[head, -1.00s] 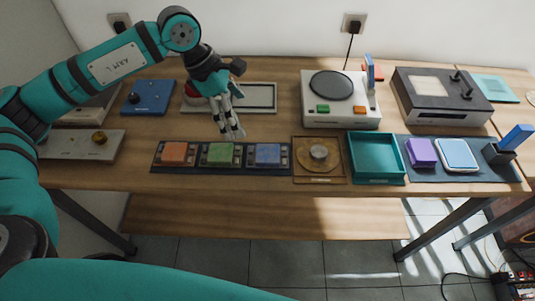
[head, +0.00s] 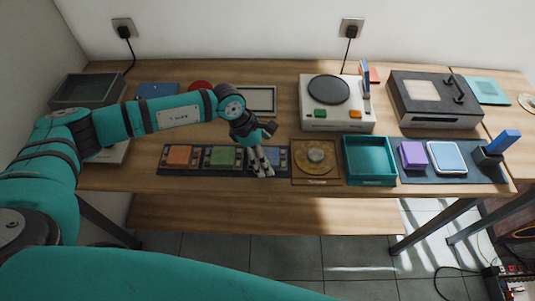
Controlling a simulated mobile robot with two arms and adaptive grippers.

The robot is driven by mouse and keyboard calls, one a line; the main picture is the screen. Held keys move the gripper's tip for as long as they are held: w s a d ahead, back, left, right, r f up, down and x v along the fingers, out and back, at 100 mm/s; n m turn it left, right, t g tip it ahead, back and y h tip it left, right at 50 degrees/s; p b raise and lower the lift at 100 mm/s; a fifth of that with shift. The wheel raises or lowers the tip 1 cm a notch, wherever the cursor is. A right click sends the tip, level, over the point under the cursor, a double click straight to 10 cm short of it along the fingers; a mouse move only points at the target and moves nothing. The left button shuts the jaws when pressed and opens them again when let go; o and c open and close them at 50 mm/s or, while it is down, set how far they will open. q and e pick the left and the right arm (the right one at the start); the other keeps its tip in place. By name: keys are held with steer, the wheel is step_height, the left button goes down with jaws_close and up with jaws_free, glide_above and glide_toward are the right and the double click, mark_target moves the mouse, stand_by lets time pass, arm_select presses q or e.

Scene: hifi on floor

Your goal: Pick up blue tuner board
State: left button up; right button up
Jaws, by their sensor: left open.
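The blue tuner board (head: 282,158) sits at the right end of a dark three-slot rack (head: 210,171), beside a green board (head: 222,157) and an orange board (head: 180,157). My left gripper (head: 263,172) comes down over the blue board from behind, its fingers pointing down and toward the front edge. It is open and empty. The fingers hide the left part of the blue board, and I cannot tell whether they touch it. My right gripper is not in view.
A round brass part on a wooden plate (head: 303,174) and an empty teal tray (head: 378,180) stand right of the rack. Further right, a mat holds a purple block (head: 412,155) and a pale blue pad (head: 447,157). A white turntable (head: 345,119) stands behind.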

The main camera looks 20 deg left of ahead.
arm_select(q)
steer(key=shift+d+f, duration=0.15)
steer(key=shift+f, duration=0.25)
steer(key=shift+c, duration=0.3)
steer(key=c, duration=1.4)
steer(key=shift+r, duration=0.15)
